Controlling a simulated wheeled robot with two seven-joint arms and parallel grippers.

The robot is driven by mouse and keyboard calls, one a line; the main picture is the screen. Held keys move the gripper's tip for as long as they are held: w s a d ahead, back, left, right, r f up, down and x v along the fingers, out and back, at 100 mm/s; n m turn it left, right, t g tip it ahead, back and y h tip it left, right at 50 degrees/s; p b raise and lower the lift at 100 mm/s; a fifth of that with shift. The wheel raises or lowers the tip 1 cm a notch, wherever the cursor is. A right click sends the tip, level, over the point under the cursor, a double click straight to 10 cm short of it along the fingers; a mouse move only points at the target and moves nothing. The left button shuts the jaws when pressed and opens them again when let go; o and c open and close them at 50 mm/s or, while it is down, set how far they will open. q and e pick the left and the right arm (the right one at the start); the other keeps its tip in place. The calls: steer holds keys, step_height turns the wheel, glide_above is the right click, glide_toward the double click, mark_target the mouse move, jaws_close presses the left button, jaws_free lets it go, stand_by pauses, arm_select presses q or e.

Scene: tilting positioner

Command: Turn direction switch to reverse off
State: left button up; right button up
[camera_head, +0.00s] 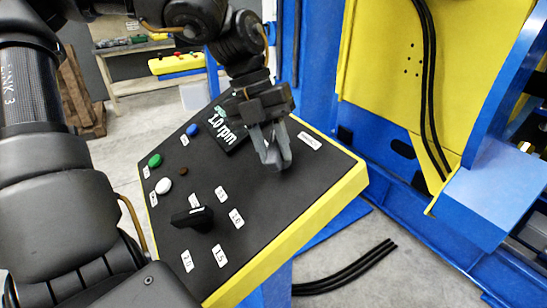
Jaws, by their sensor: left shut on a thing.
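The control panel (255,205) is a tilted black box with a yellow rim in the middle of the view. My left gripper (276,162) reaches down onto its upper right part, with its grey fingers shut on the direction switch. The fingers cover nearly all of the switch, so I cannot tell which position it is turned to. A small white label (310,141) lies just right of the fingers; its text is too small to read. My right gripper is not in view.
The panel also carries a display reading 1.0 rpm (226,128), a black speed knob (192,217) with number labels, and green (155,160), white (164,185) and blue (192,129) buttons. A blue and yellow machine (405,80) stands right. Black cables (345,270) lie on the floor.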

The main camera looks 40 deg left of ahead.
arm_select(q)
steer(key=n+h+b, duration=0.1)
steer(key=n, duration=0.1)
steer(key=shift+f+n+t+b, duration=0.15)
steer(key=shift+n+t+b, duration=0.2)
steer(key=shift+n+t, duration=0.05)
steer(key=shift+n+t+h+b, duration=0.4)
steer(key=shift+n+b, duration=0.25)
steer(key=shift+n, duration=0.85)
steer(key=shift+n+t+h+b, duration=0.3)
steer(key=shift+n+t+b, duration=0.1)
steer(key=shift+n, duration=0.8)
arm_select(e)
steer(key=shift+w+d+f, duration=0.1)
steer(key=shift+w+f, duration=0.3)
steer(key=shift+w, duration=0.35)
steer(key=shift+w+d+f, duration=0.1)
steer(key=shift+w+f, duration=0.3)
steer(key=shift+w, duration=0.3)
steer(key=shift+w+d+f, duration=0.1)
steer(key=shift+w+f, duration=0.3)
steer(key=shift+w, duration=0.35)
arm_select(q)
steer(key=o, duration=0.8)
